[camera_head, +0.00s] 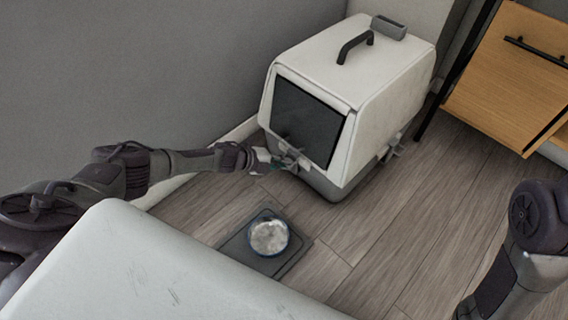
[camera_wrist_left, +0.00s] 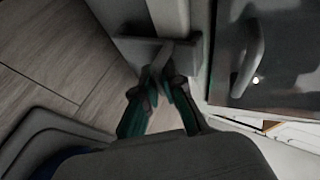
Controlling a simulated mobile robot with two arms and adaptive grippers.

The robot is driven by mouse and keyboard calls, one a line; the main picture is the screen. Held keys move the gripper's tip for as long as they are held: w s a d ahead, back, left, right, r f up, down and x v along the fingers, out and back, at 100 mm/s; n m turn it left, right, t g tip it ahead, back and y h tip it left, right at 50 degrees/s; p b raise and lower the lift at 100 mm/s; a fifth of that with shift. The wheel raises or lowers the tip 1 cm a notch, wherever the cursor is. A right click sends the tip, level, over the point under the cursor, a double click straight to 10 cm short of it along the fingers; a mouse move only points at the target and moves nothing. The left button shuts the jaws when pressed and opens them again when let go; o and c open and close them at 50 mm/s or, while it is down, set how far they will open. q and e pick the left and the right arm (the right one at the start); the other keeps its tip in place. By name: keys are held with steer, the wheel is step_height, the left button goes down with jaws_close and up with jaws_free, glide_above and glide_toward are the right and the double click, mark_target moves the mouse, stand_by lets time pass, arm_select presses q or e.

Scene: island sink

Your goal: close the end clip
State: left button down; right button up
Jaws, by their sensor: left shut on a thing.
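A white and grey litter box (camera_head: 385,85) with a dark front door panel (camera_head: 305,122) stands on the floor by the wall. My left gripper (camera_head: 284,161) reaches its lower front edge, below the dark panel. In the left wrist view, the teal-padded fingers of the left gripper (camera_wrist_left: 162,82) close together on a grey clip (camera_wrist_left: 138,48) at the box's edge. The fingers partly cover the clip, so its exact position is hard to tell. Part of my right arm shows at the right; its gripper is outside the view.
A bowl (camera_head: 268,236) with pale contents sits on a dark mat (camera_head: 284,262) in front of the box. A wooden cabinet (camera_head: 510,75) stands at the right. Side clips (camera_head: 394,150) show on the box's right side. Open wood floor lies to the right of the mat.

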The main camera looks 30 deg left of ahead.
arm_select(q)
steer(key=shift+w+r, duration=0.2)
steer(key=shift+r, duration=0.05)
steer(key=c, duration=1.5)
jaws_free()
steer(key=shift+c, duration=0.2)
steer(key=shift+d, duration=0.1)
steer(key=shift+s, duration=0.1)
steer(key=v, duration=1.2)
steer(key=shift+f, duration=0.1)
